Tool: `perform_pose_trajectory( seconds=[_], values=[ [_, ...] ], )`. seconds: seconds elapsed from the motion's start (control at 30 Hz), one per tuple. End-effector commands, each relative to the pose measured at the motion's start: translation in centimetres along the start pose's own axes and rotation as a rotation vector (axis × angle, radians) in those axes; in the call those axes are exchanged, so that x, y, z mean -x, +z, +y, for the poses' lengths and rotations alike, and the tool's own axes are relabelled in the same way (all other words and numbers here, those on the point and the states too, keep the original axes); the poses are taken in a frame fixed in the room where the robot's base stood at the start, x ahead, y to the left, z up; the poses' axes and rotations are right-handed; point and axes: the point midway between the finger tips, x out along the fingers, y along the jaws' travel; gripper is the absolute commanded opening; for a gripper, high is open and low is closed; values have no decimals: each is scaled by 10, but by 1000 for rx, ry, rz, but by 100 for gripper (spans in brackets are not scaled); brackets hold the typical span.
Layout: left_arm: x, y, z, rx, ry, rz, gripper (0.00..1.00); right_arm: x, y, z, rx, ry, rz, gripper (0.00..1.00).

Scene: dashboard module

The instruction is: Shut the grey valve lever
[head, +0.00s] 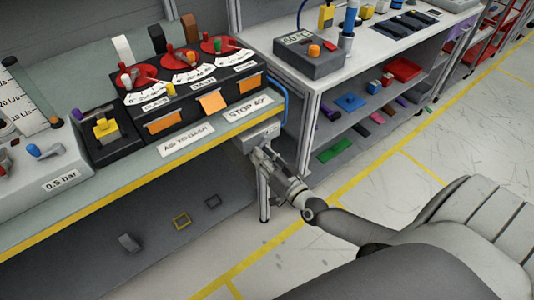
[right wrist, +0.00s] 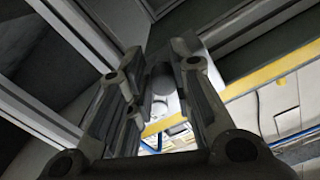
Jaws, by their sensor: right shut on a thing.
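A pale grey valve body (head: 260,134) sits under the front edge of the bench at its right end, below the "STOP 60°" label. My right gripper (head: 262,152) reaches up to it from the lower right. In the right wrist view, my right gripper's fingers (right wrist: 157,85) are closed on the grey valve lever, which is mostly hidden between them. The lever's exact angle cannot be told. My left gripper is not in view.
The bench's yellow front edge (head: 130,186) runs just above my right gripper. A blue hose (head: 286,104) curves at the bench's right end. The black dashboard module (head: 205,88) with red dials stands on top. A metal leg (head: 263,195) stands close by my right arm.

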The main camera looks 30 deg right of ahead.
Motion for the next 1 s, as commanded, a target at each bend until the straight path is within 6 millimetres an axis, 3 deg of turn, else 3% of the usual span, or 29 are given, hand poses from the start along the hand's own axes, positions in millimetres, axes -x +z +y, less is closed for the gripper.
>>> perform_pose_trajectory(
  seconds=[0.03, 0.4, 1.0],
  values=[
    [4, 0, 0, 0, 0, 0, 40, 0, 0, -9, -43, -10, -5, 0],
    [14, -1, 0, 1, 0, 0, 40, 0, -11, -24, -393, -11, -2, 0],
    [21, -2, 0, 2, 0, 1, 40, -2, -30, -34, -800, -12, 6, 0]
  ],
)
